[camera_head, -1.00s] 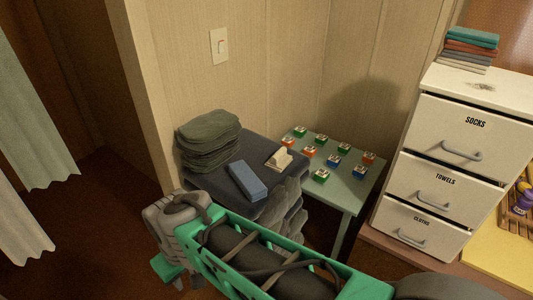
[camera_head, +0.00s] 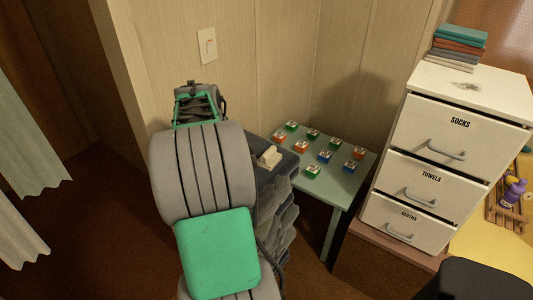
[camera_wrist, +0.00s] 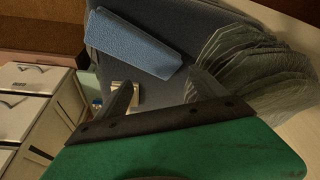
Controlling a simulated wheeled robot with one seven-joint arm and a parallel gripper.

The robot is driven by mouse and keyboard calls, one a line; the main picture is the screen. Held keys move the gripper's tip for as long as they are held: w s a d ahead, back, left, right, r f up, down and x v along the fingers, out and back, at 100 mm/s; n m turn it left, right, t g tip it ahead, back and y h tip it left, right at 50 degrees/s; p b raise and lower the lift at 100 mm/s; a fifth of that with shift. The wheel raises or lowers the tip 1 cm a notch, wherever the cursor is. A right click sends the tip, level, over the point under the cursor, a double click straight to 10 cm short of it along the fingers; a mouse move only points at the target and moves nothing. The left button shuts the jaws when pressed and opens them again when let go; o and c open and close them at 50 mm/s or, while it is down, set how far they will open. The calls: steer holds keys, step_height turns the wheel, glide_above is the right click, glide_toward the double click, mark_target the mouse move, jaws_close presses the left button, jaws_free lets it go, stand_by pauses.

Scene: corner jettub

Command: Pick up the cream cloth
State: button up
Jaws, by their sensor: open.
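The cream cloth (camera_head: 268,156) is a small folded piece on the dark grey towel stack (camera_head: 284,172), near its right side in the head view. In the wrist view a small cream patch (camera_wrist: 124,87) shows beside the left finger, which partly covers it. My gripper (camera_wrist: 160,82) is open and empty above the dark grey surface, with its fingers apart. In the head view my arm stands over the left part of the stack and hides the fingers.
A blue folded cloth (camera_wrist: 135,45) and a grey-green cloth pile (camera_wrist: 258,72) share the stack, near the fingers. A low green table (camera_head: 345,185) with several small coloured boxes stands to its right. A white drawer unit (camera_head: 445,150) stands further right; a wall rises behind.

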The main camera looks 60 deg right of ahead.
mark_target(268, 151)
steer(key=shift+o, duration=0.5)
steer(key=s+d+m, duration=0.1)
steer(key=s+d, duration=0.1)
steer(key=d, duration=0.1)
steer(key=s+d+m, duration=0.1)
steer(key=s+d, duration=0.2)
steer(key=d, duration=0.1)
steer(key=s+d+m+g, duration=0.1)
steer(key=s+d+m, duration=0.1)
steer(key=s+d, duration=0.1)
steer(key=shift+s+d+f+h, duration=0.2)
steer(key=shift+d+f+h, duration=0.15)
steer(key=shift+d, duration=0.35)
steer(key=p+x, duration=0.1)
steer(key=x, duration=0.6)
steer(key=shift+w+f, duration=0.1)
steer(key=shift+w, duration=0.05)
steer(key=shift+c, duration=0.4)
steer(key=c, duration=1.4)
